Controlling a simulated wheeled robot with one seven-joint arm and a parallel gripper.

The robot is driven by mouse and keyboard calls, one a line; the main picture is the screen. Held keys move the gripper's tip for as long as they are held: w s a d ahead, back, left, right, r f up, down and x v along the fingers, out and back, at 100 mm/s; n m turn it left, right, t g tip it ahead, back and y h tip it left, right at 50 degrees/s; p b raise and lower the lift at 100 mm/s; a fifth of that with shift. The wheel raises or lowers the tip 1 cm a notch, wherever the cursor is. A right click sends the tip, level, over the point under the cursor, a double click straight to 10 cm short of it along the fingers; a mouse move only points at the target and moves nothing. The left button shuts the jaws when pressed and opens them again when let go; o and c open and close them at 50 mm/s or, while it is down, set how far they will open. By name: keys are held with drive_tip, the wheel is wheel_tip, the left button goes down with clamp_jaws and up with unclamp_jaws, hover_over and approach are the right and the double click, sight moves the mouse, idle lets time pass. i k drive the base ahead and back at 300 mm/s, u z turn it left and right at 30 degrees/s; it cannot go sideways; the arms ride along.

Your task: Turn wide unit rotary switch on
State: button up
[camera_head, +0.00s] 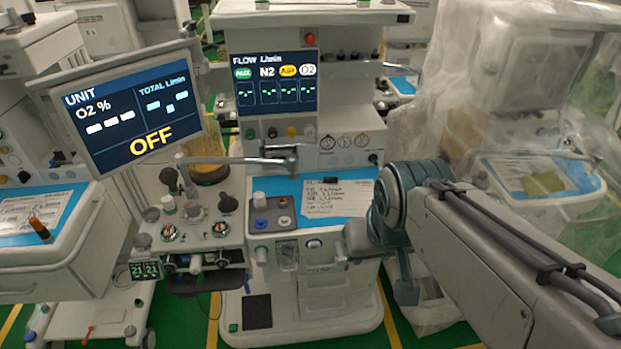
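A wide anaesthesia unit (330,301) stands in the middle. Its tilted screen (128,108) at upper left reads "UNIT" and "OFF" in yellow. Round knobs and a small switch panel (272,213) sit on its front. I cannot tell for sure which knob is the rotary switch. My arm reaches in from the lower right, and my gripper (352,246) is in front of the unit, to the right of that knob in the picture. Its fingers are too small and dark to read.
A second screen (276,81) shows flow readings at the top. A paper sheet (338,198) lies on the blue work surface. A plastic-covered cart (545,190) stands at right, another cart (50,262) at left. Green floor (185,325) shows between the carts.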

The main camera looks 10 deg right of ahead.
sight(373, 158)
drive_tip(key=z, duration=0.15)
drive_tip(key=k, duration=0.4)
drive_tip(key=u, duration=1.1)
drive_tip(key=i, duration=1.35)
drive_tip(key=z, duration=0.75)
